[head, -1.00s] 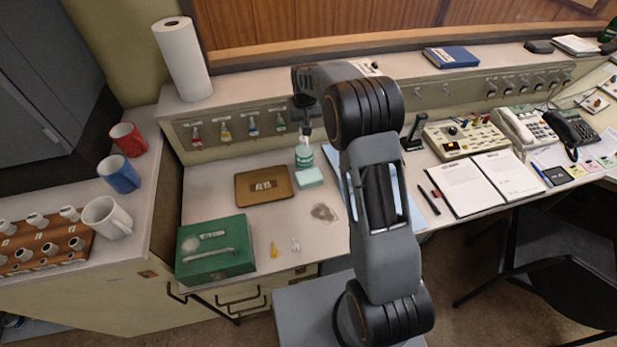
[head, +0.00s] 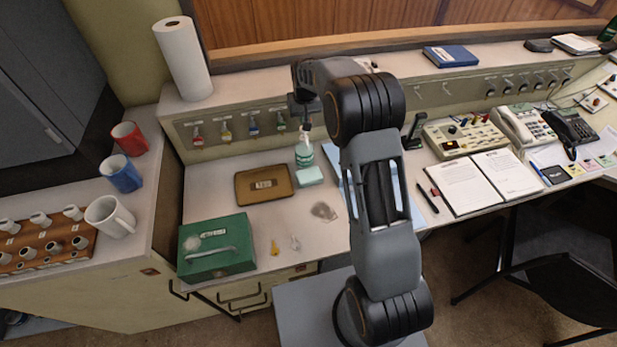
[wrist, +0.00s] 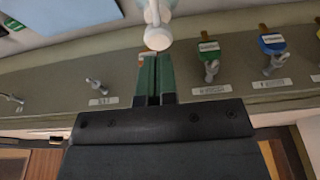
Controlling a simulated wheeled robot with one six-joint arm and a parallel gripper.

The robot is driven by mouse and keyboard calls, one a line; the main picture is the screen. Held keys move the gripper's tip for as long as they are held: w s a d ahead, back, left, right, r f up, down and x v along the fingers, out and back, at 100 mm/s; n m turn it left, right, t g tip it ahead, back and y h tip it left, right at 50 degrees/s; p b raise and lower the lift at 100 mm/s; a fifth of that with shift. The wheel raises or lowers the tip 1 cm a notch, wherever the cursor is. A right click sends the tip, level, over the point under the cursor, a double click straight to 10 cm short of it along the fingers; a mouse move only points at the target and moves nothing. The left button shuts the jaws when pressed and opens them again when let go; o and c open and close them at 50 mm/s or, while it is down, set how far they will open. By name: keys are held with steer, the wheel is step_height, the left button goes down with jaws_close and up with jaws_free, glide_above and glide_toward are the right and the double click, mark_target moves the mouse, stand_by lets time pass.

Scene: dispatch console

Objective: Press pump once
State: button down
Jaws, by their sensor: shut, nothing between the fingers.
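The pump bottle (head: 304,155) stands upright on the desk, clear with green liquid and a pale pump top. In the wrist view its white pump head (wrist: 158,38) shows just beyond my fingertips. My gripper (head: 304,126) is above the bottle, pointing down, and partly hidden by its own wrist in the head view. In the wrist view the two green-grey fingers (wrist: 154,58) are together with nothing between them. I cannot tell whether the fingertips touch the pump head.
A green box (head: 217,247) sits at the desk's front left. Behind the bottle, a panel with hanging key tags (head: 226,132) rises. An open binder (head: 461,186) lies to the right.

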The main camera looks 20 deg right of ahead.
step_height(320, 180, up, 6)
steer(key=p, duration=0.3)
steer(key=shift+f, duration=0.2)
steer(key=shift+g, duration=0.4)
steer(key=s+f, duration=0.2)
steer(key=s, duration=0.1)
steer(key=shift+f, duration=0.3)
steer(key=s+r+t, duration=0.1)
steer(key=s+r, duration=0.3)
steer(key=s, duration=0.6)
steer(key=s+r+t, duration=0.1)
steer(key=s+r, duration=0.3)
steer(key=s, duration=0.5)
steer(key=s+r+t, duration=0.1)
steer(key=s+r, duration=0.3)
steer(key=s, duration=0.6)
steer(key=shift+s+r, duration=0.3)
steer(key=shift+s, duration=0.05)
